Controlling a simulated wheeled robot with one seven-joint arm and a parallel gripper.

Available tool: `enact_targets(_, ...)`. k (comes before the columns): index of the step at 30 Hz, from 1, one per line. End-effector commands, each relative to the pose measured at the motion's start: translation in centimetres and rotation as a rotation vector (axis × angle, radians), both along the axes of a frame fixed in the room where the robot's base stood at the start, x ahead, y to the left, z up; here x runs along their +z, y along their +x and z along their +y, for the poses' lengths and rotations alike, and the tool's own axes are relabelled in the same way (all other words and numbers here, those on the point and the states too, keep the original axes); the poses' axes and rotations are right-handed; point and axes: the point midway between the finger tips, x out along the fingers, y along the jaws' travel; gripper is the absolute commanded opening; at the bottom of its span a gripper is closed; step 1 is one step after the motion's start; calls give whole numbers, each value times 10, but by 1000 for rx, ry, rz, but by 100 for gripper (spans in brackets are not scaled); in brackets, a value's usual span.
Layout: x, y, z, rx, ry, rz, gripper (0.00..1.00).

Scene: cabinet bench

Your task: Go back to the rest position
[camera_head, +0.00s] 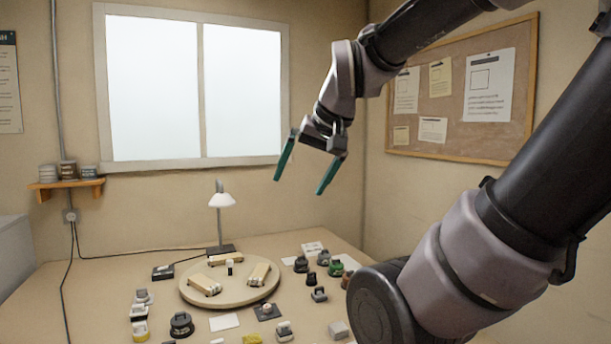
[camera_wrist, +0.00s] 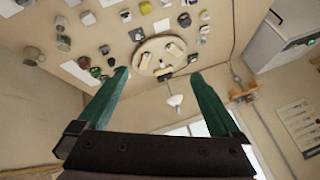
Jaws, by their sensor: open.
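My gripper (camera_head: 303,183) is raised well above the bench (camera_head: 110,266), in front of the wall to the right of the window in the head view. Its two green fingers are spread apart with nothing between them. In the wrist view the open gripper (camera_wrist: 158,82) shows both fingers at left and right, with the bench beyond them. It touches nothing.
A round board (camera_head: 229,294) carries several wooden pieces. A white lamp (camera_head: 221,201) stands behind it. Several small objects lie around the board. A wall shelf (camera_head: 66,186) holds cans at left, and a corkboard (camera_head: 461,96) hangs at right. The air around my gripper is clear.

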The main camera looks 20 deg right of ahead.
Motion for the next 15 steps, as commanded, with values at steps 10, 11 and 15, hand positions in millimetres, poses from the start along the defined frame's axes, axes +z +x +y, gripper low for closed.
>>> enact_targets(10,6,-19,1,-3,11,-10,100)
enact_targets(11,6,-19,1,-3,11,-10,100)
enact_targets(15,6,-19,1,-2,10,-11,100)
